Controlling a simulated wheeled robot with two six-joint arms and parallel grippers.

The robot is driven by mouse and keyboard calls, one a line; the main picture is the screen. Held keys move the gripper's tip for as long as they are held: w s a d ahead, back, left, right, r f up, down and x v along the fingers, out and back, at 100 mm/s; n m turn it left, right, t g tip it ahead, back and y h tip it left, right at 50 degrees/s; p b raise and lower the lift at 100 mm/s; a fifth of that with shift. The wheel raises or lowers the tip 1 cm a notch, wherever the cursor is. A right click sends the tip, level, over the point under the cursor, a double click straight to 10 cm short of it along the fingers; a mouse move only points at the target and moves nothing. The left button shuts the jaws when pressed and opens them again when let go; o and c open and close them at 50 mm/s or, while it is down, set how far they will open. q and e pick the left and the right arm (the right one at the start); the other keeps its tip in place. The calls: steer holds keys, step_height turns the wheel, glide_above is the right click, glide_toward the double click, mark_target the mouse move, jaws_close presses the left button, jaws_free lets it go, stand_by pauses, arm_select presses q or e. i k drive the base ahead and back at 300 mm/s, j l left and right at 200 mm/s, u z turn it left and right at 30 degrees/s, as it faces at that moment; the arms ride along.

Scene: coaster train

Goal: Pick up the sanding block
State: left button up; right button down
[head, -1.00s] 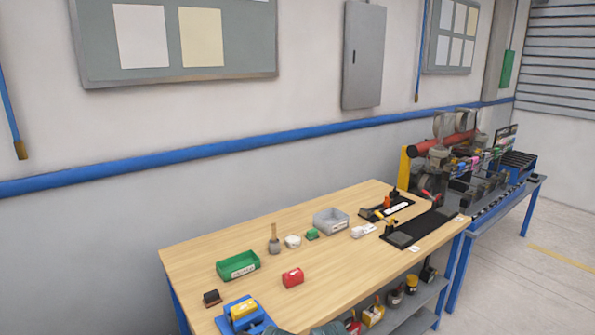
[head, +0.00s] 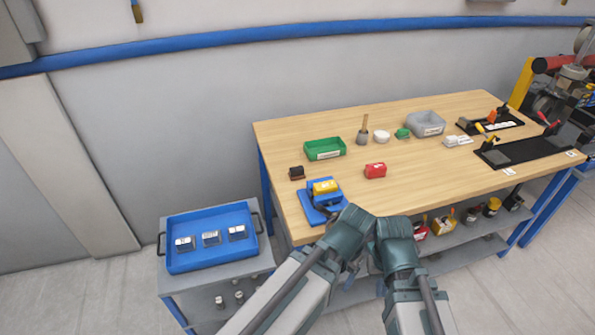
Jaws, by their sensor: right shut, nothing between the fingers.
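A small brown block with a dark base (head: 297,173), which looks like the sanding block, lies at the left end of the wooden table (head: 430,178). It is left of the green bin and behind the blue fixture, with nothing touching it. My two arms come in from the bottom, their teal joints close together at the table's front edge. My right gripper (head: 379,259) is mostly hidden by its own arm; it is shut and empty, well away from the block. My left gripper does not show; only its arm is in view.
A blue fixture (head: 309,207) with a yellow part (head: 325,187) stands near the front left corner. A green bin (head: 325,149), a red part (head: 375,170) and a grey bin (head: 425,123) are on the table. A blue tray (head: 190,262) on a cart stands left of the table.

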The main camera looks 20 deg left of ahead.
mark_target(296, 172)
steer(key=i+j+z, duration=0.3)
steer(key=j+z, duration=0.3)
steer(key=i+j+z, duration=0.25)
steer(key=k, duration=0.1)
